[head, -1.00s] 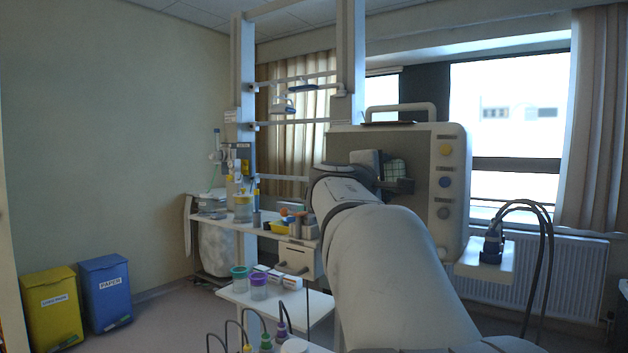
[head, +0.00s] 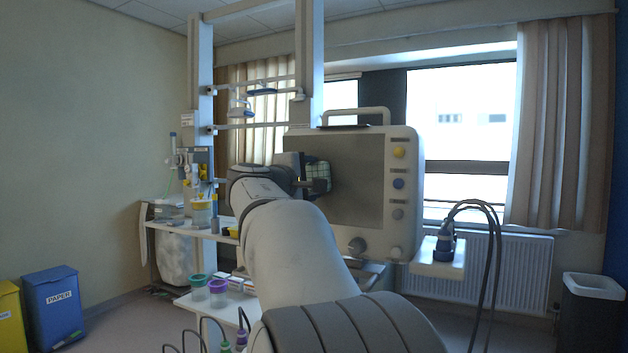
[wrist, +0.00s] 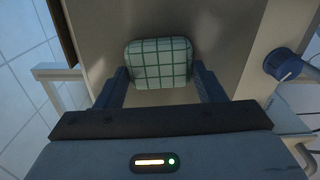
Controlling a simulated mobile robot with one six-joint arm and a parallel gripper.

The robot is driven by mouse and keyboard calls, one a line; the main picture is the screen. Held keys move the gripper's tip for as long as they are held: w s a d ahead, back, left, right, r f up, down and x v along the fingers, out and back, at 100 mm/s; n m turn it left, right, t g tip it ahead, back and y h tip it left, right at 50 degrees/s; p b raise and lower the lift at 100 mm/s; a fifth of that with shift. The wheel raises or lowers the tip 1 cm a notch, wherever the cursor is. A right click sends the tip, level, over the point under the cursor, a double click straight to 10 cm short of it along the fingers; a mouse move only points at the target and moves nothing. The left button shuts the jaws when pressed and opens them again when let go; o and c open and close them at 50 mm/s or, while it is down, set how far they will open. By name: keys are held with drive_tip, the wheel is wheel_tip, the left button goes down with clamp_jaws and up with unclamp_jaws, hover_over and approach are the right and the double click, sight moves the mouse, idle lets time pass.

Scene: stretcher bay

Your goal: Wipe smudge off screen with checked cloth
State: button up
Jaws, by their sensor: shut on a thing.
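The screen (head: 352,195) is a dark grey panel in a pale monitor with a carry handle and side knobs. It fills much of the wrist view (wrist: 215,30). The green-and-white checked cloth (head: 318,176) is in front of the screen's upper left part. In the wrist view the cloth (wrist: 160,62) is a rounded pad held between the two blue fingers of my gripper (wrist: 160,78). It lies over the screen, but I cannot tell whether it touches. My arm hides the screen's lower left in the head view. I cannot make out a clear smudge.
A shelf at left holds pots (head: 218,290) and boxes. A blue paper bin (head: 55,305) stands at far left, a grey bin (head: 590,310) at far right.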

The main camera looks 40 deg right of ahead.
drive_tip(key=shift+w+a, duration=0.1)
drive_tip(key=shift+b+v, duration=1.05)
drive_tip(key=shift+v, duration=1.8)
drive_tip(key=b+v, duration=0.1)
drive_tip(key=v, duration=0.2)
